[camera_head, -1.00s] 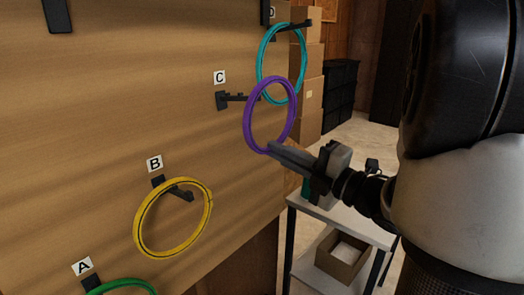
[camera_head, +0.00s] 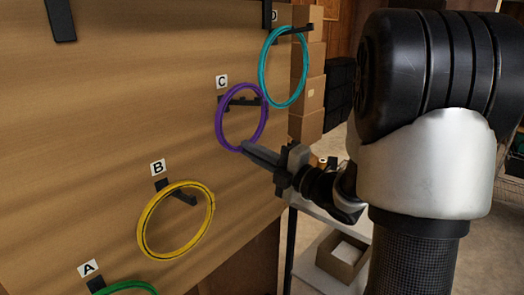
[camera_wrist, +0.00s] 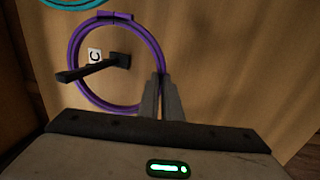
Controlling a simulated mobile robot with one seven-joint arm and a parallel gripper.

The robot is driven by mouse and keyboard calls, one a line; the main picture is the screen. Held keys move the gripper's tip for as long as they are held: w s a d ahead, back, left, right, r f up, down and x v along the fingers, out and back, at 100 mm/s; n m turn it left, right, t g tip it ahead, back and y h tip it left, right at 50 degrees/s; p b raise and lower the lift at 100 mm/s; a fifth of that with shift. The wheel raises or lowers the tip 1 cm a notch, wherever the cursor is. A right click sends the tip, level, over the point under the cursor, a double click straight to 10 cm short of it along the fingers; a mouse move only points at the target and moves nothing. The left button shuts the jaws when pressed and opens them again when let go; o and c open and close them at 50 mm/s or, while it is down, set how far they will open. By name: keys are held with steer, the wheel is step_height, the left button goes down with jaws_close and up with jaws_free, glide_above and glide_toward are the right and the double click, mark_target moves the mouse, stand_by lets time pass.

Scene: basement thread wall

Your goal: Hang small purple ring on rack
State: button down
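The purple ring (camera_head: 219,128) is held upright at its lower edge by my gripper (camera_head: 246,147), close to the wooden wall. The fingers are shut on it, and they also show in the wrist view (camera_wrist: 160,100) with the ring (camera_wrist: 70,52) between them. The rack's black hook at label C (camera_head: 242,101) shows inside the ring's outline in the head view. In the wrist view the hook (camera_wrist: 92,70) also shows within the ring's opening, its free end reaching across the left side. I cannot tell for sure how far the hook passes through the ring.
A yellow ring (camera_head: 148,211) hangs on hook B, a teal ring (camera_head: 262,76) on hook D, and part of a green ring (camera_head: 128,287) shows by label A.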

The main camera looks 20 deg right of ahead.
steer(key=shift+w+a+f+b, duration=0.35)
steer(key=shift+w+f+b, duration=0.15)
steer(key=shift+f+b, duration=0.2)
steer(key=shift+w+a+f+b, duration=0.3)
steer(key=shift+w+f+b, duration=0.15)
steer(key=shift+f+b, duration=0.2)
